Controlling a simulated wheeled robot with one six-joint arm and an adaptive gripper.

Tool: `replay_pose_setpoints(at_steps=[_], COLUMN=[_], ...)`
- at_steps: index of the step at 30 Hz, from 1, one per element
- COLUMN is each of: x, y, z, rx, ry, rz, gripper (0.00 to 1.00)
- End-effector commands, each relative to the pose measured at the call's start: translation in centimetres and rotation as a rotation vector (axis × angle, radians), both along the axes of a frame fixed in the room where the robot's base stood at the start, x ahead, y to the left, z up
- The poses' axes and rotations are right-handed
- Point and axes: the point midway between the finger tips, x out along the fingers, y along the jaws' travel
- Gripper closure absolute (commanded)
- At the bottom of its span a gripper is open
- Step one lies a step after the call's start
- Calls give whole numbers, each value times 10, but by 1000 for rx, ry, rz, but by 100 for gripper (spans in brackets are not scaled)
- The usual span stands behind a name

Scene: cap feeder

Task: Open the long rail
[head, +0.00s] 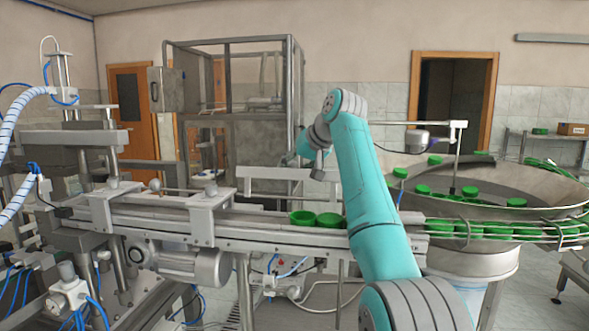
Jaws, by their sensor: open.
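The conveyor (190,228) runs across the middle of the head view, with long metal rails along its sides. A light horizontal bar (270,173) stands behind it on short posts. I cannot tell which of these is the long rail. My teal arm rises in front of the conveyor's right part and hides a stretch of it. My gripper (318,168) is small and dark at the arm's far end, over the light bar in the picture. Its fingers are hard to make out, and I see nothing held. I cannot tell whether it touches the bar.
Green caps (329,220) sit on the conveyor left of my arm. More line the wire-railed chute (485,230) from the round feeder bowl (475,187) at right. A bracket (207,215) and a ball-ended lever (155,186) stand on the conveyor. A framed cabinet (240,140) stands behind.

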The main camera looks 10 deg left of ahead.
Motion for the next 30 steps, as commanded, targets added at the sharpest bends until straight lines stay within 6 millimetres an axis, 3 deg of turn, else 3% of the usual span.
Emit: replay_pose_setpoints(at_steps=[8,21,30], x=[-10,-50,-60], y=[-11,-56,-66], z=[16,69,81], rx=[2,1,-1], ry=[-4,-2,0], rz=[1,-2,-1], gripper=[43,43,43])
